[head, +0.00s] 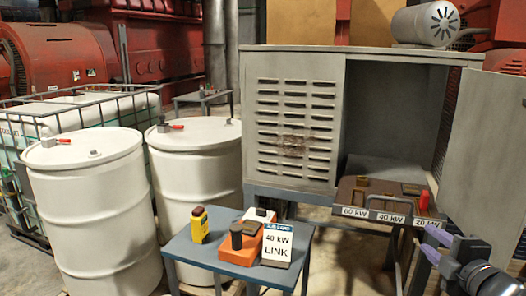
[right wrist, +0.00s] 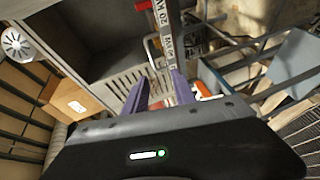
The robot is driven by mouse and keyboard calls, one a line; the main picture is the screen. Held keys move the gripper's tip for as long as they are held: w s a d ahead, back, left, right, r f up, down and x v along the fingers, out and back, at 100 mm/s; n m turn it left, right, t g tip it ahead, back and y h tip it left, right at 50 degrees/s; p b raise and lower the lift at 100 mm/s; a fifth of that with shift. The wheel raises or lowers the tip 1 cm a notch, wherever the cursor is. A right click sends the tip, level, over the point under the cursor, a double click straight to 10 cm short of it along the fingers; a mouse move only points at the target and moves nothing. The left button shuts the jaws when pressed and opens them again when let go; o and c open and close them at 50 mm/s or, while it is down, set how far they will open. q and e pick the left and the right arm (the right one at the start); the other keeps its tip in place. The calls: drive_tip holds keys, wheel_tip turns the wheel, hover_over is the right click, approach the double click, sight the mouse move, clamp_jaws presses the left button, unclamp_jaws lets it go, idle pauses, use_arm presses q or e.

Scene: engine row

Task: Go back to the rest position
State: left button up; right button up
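My right gripper (head: 434,245) is at the lower right of the head view, in front of the open cabinet and below the labelled drawer. In the right wrist view its two purple fingers (right wrist: 160,88) stand apart with nothing held between them. My left gripper is in neither view. The grey cabinet (head: 292,125) has its right door (head: 487,150) swung open. A red piece (head: 421,200) stands at the 20 kW label.
White drums (head: 90,215) stand at the left. The open door is close to my right arm.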

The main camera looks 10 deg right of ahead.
drive_tip(key=w+a+f+m+g+y, duration=0.1)
drive_tip(key=w+a+f+m+g, duration=0.1)
drive_tip(key=a+f+m, duration=0.5)
drive_tip(key=w+a+f+m+g+y, duration=0.1)
drive_tip(key=w+a+f+m+g, duration=0.15)
drive_tip(key=f, duration=0.85)
drive_tip(key=w+a+f+m+g, duration=0.1)
drive_tip(key=a+f+m, duration=0.4)
drive_tip(key=f, duration=0.4)
drive_tip(key=s+a+f+m+g+y, duration=0.1)
drive_tip(key=s+a+f+m+g, duration=0.1)
drive_tip(key=s+a+f, duration=0.35)
drive_tip(key=s+a+f+m+g+y, duration=0.1)
drive_tip(key=s+a+f+g, duration=0.2)
drive_tip(key=a+f, duration=0.5)
drive_tip(key=s+a+f+g+y, duration=0.1)
drive_tip(key=s+a+f+g, duration=0.1)
drive_tip(key=s+a+f, duration=0.2)
drive_tip(key=s+a+f+g, duration=0.3)
drive_tip(key=s+a+f, duration=0.2)
drive_tip(key=s+f, duration=0.3)
drive_tip(key=s, duration=0.3)
drive_tip(key=shift+s+y, duration=0.25)
drive_tip(key=shift+y, duration=0.15)
